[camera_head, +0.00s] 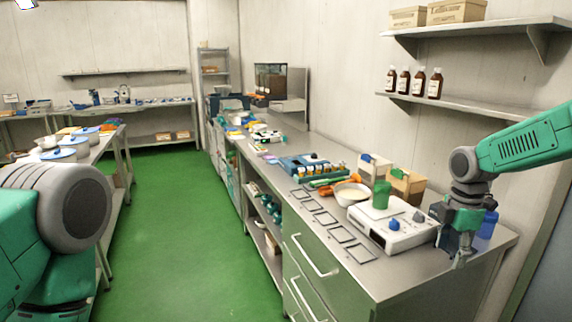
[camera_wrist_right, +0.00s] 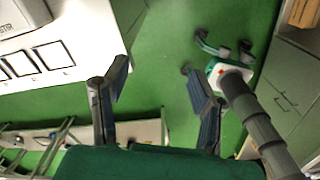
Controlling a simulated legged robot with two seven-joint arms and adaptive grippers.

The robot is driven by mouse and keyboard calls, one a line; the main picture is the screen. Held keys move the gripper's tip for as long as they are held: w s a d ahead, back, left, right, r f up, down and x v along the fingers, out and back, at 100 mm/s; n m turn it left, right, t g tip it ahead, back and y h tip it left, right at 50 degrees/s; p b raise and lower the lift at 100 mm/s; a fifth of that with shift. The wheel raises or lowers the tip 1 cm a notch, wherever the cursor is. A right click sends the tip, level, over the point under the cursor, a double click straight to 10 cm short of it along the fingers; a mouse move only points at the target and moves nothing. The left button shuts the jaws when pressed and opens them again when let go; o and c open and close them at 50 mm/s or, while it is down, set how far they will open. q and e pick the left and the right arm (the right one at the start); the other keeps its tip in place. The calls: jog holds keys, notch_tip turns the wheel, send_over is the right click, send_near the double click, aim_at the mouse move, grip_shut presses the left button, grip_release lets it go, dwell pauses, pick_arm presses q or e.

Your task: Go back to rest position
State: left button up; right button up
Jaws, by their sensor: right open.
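My right gripper (camera_head: 453,252) hangs from its arm at the right, fingers pointing down, over the right end of the steel counter beside the white stirrer device. In the right wrist view its fingers (camera_wrist_right: 155,75) are spread apart, with only green floor seen between them and nothing held. My left arm shows as a large green and grey link at the left edge of the head view; its gripper is out of sight.
The steel counter (camera_head: 392,268) carries the white stirrer device (camera_head: 391,232) with a green container (camera_head: 381,194), a pale bowl (camera_head: 351,193), wooden boxes (camera_head: 407,184) and a blue rack (camera_head: 300,168). Brown bottles (camera_head: 419,82) stand on a wall shelf. The green aisle floor (camera_head: 180,240) is clear.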

jog(key=s+a+f+m+b, duration=0.35)
jog(key=s+f, duration=0.25)
jog(key=f, duration=0.4)
jog(key=s+a+f+m+y+b, duration=0.15)
jog(key=s+a+f, duration=0.3)
jog(key=f, duration=0.55)
jog(key=s+a+f+m+b, duration=0.3)
jog(key=s+f, duration=0.3)
jog(key=f, duration=0.3)
jog(key=s+d+f+m+b, duration=0.1)
jog(key=s+f+m+b, duration=0.2)
jog(key=s, duration=0.8)
jog(key=s+d+f+m+h+b, duration=0.1)
jog(key=s+f+m+b, duration=0.2)
jog(key=s+f+m, duration=0.3)
jog(key=s+f, duration=0.1)
jog(key=s, duration=0.4)
jog(key=shift+s+f+t, duration=0.2)
jog(key=shift+s+t, duration=0.05)
jog(key=shift+t, duration=0.05)
jog(key=shift+h, duration=0.25)
